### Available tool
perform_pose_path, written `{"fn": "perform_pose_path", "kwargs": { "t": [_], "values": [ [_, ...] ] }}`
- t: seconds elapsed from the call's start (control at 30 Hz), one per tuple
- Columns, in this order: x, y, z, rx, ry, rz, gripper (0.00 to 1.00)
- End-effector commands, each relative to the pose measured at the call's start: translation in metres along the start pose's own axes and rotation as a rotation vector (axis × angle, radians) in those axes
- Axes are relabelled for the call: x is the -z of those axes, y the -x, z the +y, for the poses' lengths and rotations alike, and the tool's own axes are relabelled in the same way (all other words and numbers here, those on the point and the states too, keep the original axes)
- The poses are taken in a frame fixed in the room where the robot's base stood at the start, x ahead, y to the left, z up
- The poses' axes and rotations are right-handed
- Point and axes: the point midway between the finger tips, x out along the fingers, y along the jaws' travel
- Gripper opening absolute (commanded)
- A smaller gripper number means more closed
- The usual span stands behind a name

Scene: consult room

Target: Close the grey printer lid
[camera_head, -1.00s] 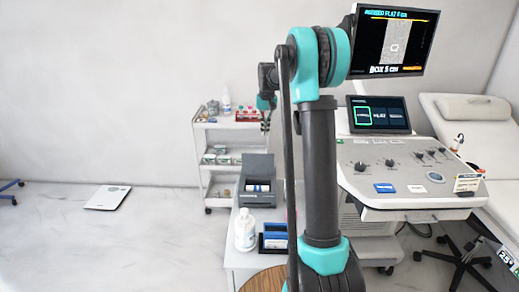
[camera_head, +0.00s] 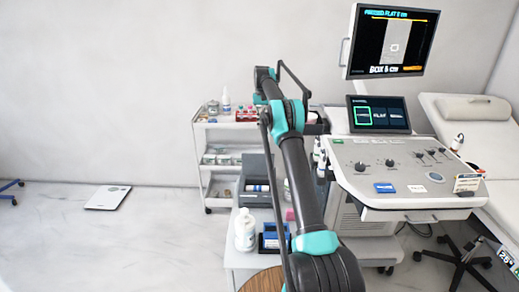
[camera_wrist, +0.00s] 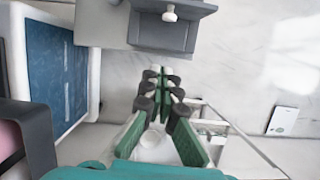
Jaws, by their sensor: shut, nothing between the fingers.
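The grey printer (camera_head: 254,198) stands on the small table left of the ultrasound console. Its lid (camera_head: 255,166) stands raised at the back, with a white and blue roll visible in front of it. In the wrist view a grey body that looks like the printer (camera_wrist: 165,36) is at the top, with a small white part above it. My gripper (camera_wrist: 165,77) shows in the wrist view with green fingers drawn together and nothing between them. Its tips are below the grey body in the picture, apart from it. In the head view my gripper cannot be made out behind the arm.
A white bottle (camera_head: 245,230) and a blue box (camera_head: 270,237) stand in front of the printer. A white cart (camera_head: 200,150) with supplies is behind it. The ultrasound console (camera_head: 400,180) is to the right. A white scale (camera_head: 108,197) lies on open floor at left.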

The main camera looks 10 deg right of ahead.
Motion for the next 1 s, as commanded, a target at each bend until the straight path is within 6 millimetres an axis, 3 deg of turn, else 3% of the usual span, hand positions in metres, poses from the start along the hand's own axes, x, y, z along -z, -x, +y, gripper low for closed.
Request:
{"fn": "perform_pose_path", "kwargs": {
  "t": [0.27,0.57,0.83,1.0],
  "values": [
    [0.002,-0.012,0.000,-0.001,-0.002,-0.007,0.00],
    [0.001,-0.053,0.000,-0.001,-0.002,-0.006,0.00],
    [0.001,-0.102,0.000,-0.001,-0.002,-0.006,0.00],
    [-0.019,-0.106,-0.001,-0.001,-0.002,-0.006,0.00]
  ]
}}
